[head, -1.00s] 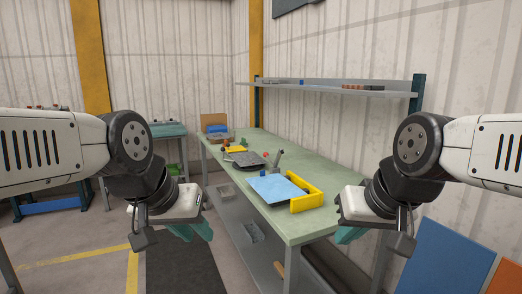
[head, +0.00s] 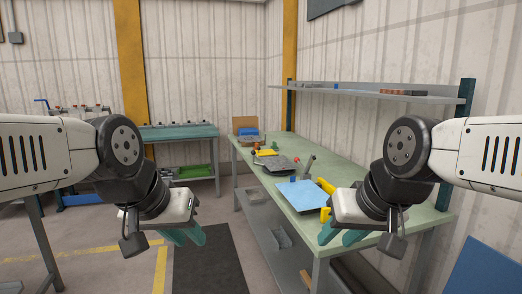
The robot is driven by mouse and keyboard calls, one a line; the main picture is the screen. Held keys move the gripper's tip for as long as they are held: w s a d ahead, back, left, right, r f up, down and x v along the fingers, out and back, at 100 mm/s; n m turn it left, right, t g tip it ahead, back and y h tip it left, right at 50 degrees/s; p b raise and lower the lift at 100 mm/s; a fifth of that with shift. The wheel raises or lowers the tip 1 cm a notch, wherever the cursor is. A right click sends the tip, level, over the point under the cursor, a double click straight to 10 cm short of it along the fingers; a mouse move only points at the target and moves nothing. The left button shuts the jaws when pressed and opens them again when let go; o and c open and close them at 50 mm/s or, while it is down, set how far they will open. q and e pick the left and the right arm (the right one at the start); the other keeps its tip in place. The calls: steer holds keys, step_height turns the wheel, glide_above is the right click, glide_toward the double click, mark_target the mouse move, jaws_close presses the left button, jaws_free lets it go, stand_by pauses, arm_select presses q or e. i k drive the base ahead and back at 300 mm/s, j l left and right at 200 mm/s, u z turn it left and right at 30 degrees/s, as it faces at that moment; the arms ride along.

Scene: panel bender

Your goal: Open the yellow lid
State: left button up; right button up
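A yellow part (head: 325,186) stands at the right edge of a light blue sheet (head: 302,195) on the green workbench (head: 345,173). A smaller yellow piece (head: 267,152) lies farther back on the bench; I cannot tell which of the two is the lid. My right gripper (head: 340,237) is in front of the bench's near end, its teal fingers apart and empty. My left gripper (head: 185,236) hangs over the floor left of the bench, empty, its fingers apart. Neither appears to touch a yellow part.
A grey plate (head: 281,165) and small tools lie on the bench, with a grey shelf (head: 375,92) above its wall side. A second bench (head: 178,132) stands at the back left. A dark mat (head: 209,262) lies on the open floor. A blue panel (head: 485,272) leans at right.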

mark_target(260, 152)
steer(key=i+j, duration=0.25)
steer(key=i, duration=0.15)
steer(key=i+j+u, duration=0.1)
steer(key=i, duration=0.3)
steer(key=i+j, duration=0.3)
steer(key=i+j+u, duration=0.1)
steer(key=i, duration=0.4)
steer(key=i+j+u, duration=0.1)
steer(key=i, duration=0.7)
steer(key=i+j+u, duration=0.1)
steer(key=i, duration=0.75)
steer(key=l, duration=0.25)
